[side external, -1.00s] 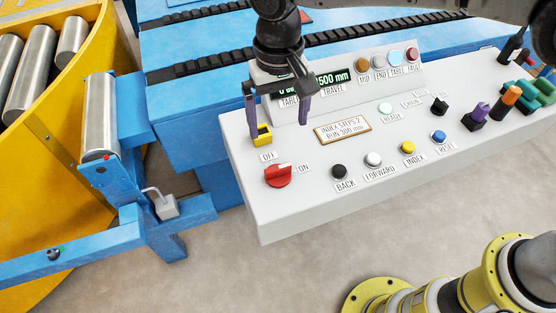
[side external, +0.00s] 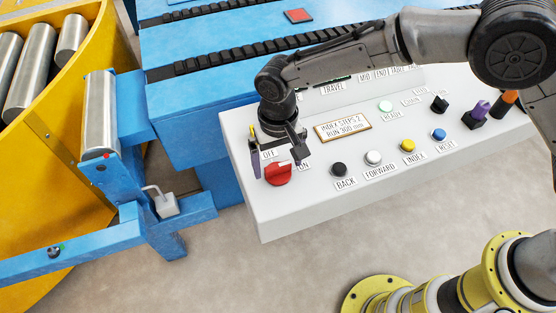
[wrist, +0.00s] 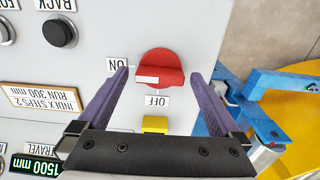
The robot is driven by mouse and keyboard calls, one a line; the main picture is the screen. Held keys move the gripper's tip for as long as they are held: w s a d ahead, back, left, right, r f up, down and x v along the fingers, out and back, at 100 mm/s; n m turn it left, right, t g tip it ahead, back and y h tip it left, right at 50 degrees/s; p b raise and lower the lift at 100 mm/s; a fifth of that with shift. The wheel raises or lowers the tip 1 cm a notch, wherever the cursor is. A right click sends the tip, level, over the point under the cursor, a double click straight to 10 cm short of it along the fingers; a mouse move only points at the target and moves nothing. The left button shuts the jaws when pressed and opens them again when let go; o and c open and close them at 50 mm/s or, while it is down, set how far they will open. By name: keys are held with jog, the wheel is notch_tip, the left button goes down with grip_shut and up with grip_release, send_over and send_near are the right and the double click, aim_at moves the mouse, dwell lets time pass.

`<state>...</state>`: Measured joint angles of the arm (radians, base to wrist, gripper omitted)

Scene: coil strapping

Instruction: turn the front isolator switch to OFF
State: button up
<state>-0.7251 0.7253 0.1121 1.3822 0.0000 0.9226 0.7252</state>
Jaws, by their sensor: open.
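The front isolator switch (side external: 279,174) is a red rotary knob at the left front of the grey control panel. It also shows in the wrist view (wrist: 163,66), with its white mark on the side of the ON label (wrist: 117,65). The OFF label (wrist: 157,101) lies on the side of the knob nearer the wrist camera. My gripper (wrist: 159,77) is open, with one purple finger on either side of the knob and gaps showing. In the side view my gripper (side external: 277,167) is over the switch; I cannot tell how far its fingertips are above the panel.
A yellow piece (wrist: 154,124) sits behind the OFF label, near the gripper. The black BACK button (side external: 339,169) and white FORWARD button (side external: 374,158) are to the right. An engraved plate (side external: 342,130) and the display housing stand behind. A yellow guard (side external: 45,95) is left of the panel.

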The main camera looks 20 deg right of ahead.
jog(key=shift+f, duration=0.1)
jog(key=c, duration=1.3)
jog(key=shift+n, duration=0.3)
jog(key=n, duration=0.3)
jog(key=shift+n, duration=0.4)
jog(key=n, duration=0.9)
jog(key=shift+n, duration=2.2)
